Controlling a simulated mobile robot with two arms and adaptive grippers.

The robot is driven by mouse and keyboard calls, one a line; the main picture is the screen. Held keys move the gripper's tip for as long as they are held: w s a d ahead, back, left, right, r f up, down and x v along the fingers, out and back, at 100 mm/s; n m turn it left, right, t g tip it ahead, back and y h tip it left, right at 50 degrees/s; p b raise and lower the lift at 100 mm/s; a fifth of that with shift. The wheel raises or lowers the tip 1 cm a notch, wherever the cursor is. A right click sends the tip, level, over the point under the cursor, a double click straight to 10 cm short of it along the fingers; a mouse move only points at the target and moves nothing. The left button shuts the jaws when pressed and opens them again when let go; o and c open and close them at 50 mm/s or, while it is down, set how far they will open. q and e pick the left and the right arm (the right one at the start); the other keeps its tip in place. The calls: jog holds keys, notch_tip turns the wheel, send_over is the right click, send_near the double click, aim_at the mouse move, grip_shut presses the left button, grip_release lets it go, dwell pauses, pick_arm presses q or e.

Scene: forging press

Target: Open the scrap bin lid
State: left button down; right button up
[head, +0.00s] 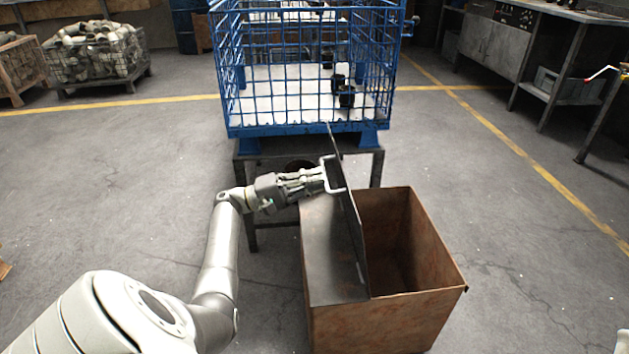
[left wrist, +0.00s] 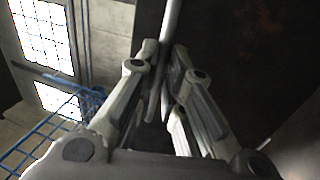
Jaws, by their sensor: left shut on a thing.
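The scrap bin (head: 385,322) is a rusty brown box at the lower middle of the head view. Its dark lid (head: 349,225) stands roughly upright across the bin's middle, seen nearly edge-on. The right part of the bin is open and shows its inside. A flat dark plate (head: 330,255) covers the left part. My left gripper (head: 324,178) is shut on the pale lid handle (head: 334,188), on the lid's left face. In the left wrist view, the handle bar (left wrist: 171,22) runs between the fingers (left wrist: 160,85), beside a dark surface. My right gripper is not in view.
A blue wire cage (head: 290,125) on a dark stand (head: 250,205) is just behind the bin, with a few dark parts inside. Wire crates of pale parts (head: 95,55) stand at the back left. Workbenches (head: 500,50) are at the back right. The floor right of the bin is clear.

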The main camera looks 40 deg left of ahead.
pick_arm(q)
jog(key=shift+d+f, duration=0.15)
jog(key=shift+f, duration=0.2)
jog(key=c, duration=1.6)
grip_release()
jog(key=shift+o, duration=0.4)
jog(key=shift+w, duration=0.1)
jog(key=shift+r, duration=0.1)
jog(key=v, duration=1.2)
